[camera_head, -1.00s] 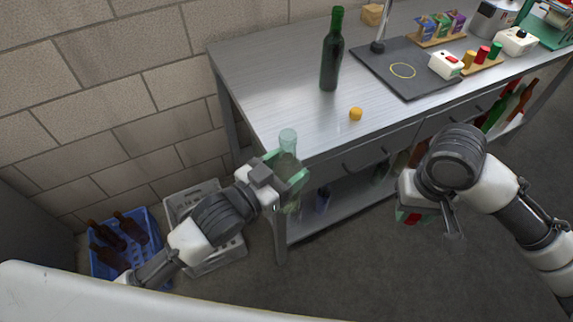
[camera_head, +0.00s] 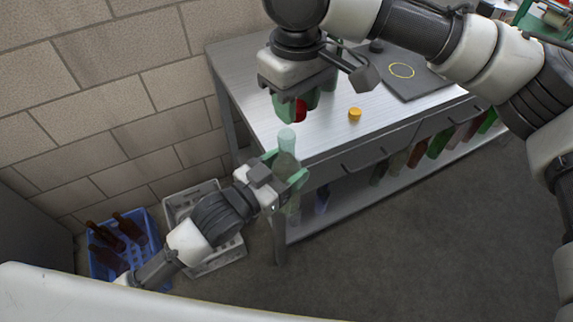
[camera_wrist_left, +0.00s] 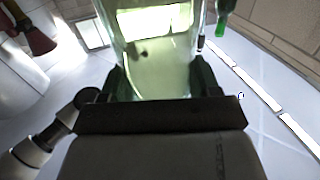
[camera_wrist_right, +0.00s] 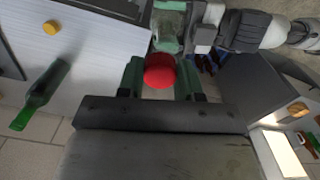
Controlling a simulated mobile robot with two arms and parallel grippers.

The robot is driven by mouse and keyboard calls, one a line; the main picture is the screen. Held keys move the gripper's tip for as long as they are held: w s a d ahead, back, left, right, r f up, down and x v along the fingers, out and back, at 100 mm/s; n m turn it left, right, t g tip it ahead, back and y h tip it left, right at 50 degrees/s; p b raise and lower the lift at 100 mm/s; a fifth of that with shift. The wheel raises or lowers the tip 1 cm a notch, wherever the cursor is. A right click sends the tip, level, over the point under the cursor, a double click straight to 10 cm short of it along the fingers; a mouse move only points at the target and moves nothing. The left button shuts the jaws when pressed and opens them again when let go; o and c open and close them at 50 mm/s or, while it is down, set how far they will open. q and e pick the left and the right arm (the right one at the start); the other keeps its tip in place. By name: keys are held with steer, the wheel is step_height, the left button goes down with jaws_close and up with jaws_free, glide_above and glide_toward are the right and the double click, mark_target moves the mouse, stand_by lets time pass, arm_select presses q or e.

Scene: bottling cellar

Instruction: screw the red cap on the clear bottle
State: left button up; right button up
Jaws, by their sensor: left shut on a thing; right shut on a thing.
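The clear bottle (camera_head: 287,150) is upright, held by my left gripper (camera_head: 286,172) beside the table's front left corner. It fills the upper middle of the left wrist view (camera_wrist_left: 155,50), between the left fingers. My right gripper (camera_head: 297,104) is shut on the red cap (camera_head: 300,110), above the bottle's mouth. In the head view a gap shows between cap and bottle top. In the right wrist view the red cap (camera_wrist_right: 159,71) sits between the green fingertips, with the bottle (camera_wrist_right: 168,28) just beyond it.
A yellow cap (camera_head: 355,114) lies on the metal table (camera_head: 235,75). A green bottle (camera_wrist_right: 40,97) shows on the table in the right wrist view. A blue crate (camera_head: 150,262) with brown bottles and a grey crate (camera_head: 222,258) stand on the floor.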

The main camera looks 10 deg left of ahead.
mark_target(288, 134)
steer(key=shift+s+a+r, duration=0.1)
steer(key=shift+a+r, duration=0.6)
steer(key=shift+r, duration=0.05)
steer(key=shift+f, duration=2)
steer(key=shift+f, duration=0.9)
steer(key=shift+d+f, duration=0.1)
steer(key=shift+f, duration=0.45)
